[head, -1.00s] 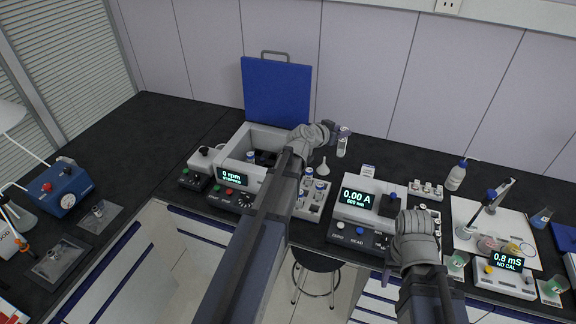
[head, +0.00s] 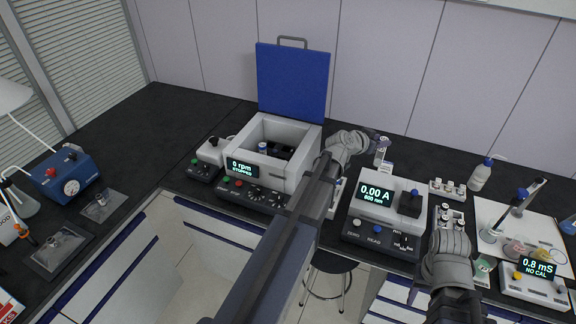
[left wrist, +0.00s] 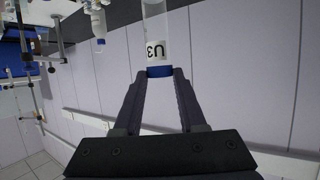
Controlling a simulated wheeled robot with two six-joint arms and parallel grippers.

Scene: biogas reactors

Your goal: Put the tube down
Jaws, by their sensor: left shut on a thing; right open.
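My left gripper (head: 376,139) is shut on a clear tube (head: 382,153). In the left wrist view the tube (left wrist: 155,28) has a blue cap (left wrist: 159,71) between the fingertips and a white label that seems to read U3. In the head view the tube hangs behind the photometer (head: 385,210), near a small white card; I cannot tell its height over the bench. The tube rack (head: 335,196) is mostly hidden behind my left arm. My right gripper (head: 447,222) is open and empty, at the photometer's right.
The centrifuge (head: 304,139) stands open, its blue lid (head: 292,85) raised, with a blue-capped tube (head: 263,147) inside. A small vial rack (head: 448,189), a wash bottle (head: 481,174) and a conductivity meter (head: 540,280) stand right. The black bench (head: 140,130) is clear at back left.

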